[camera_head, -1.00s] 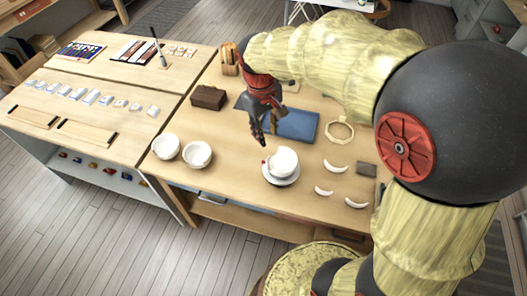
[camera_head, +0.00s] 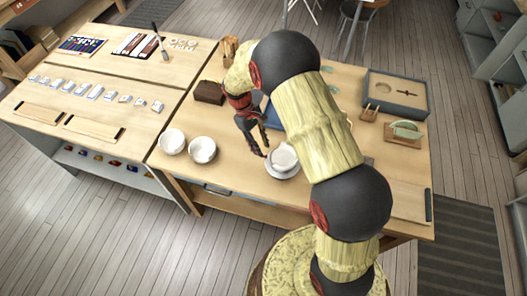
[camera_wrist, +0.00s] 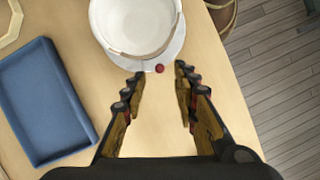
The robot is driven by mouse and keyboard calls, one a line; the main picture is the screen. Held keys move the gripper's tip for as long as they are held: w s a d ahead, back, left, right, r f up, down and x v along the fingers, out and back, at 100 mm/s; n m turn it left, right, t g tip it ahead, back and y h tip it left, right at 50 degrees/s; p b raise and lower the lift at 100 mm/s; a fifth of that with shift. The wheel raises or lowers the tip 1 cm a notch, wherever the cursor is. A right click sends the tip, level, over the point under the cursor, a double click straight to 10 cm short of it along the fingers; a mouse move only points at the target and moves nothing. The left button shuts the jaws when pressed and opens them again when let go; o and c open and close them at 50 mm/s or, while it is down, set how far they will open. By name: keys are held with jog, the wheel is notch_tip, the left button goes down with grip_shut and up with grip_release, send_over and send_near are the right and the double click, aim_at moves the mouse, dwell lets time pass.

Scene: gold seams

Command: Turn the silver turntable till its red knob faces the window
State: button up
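The silver turntable (camera_head: 281,177) is a round plate on the table, with a white bowl (camera_head: 284,157) standing on it. In the wrist view, the turntable's rim (camera_wrist: 176,52) curves below the bowl (camera_wrist: 136,22). The red knob (camera_wrist: 159,68) sits at the rim's near edge, between my fingertips. My gripper (camera_wrist: 159,75) is open, one finger on each side of the knob with gaps showing. In the head view, my gripper (camera_head: 262,148) is at the turntable's left edge. I cannot make out the knob there. No window is in view.
Two white bowls (camera_head: 202,149) stand left of the turntable. A brown box (camera_head: 209,92) is behind the bowls. A grey tray (camera_head: 396,93) lies at the back right. My arm hides the table right of the turntable.

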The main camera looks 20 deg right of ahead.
jog(key=shift+x, duration=1.65)
jog(key=shift+c, duration=0.5)
grip_shut()
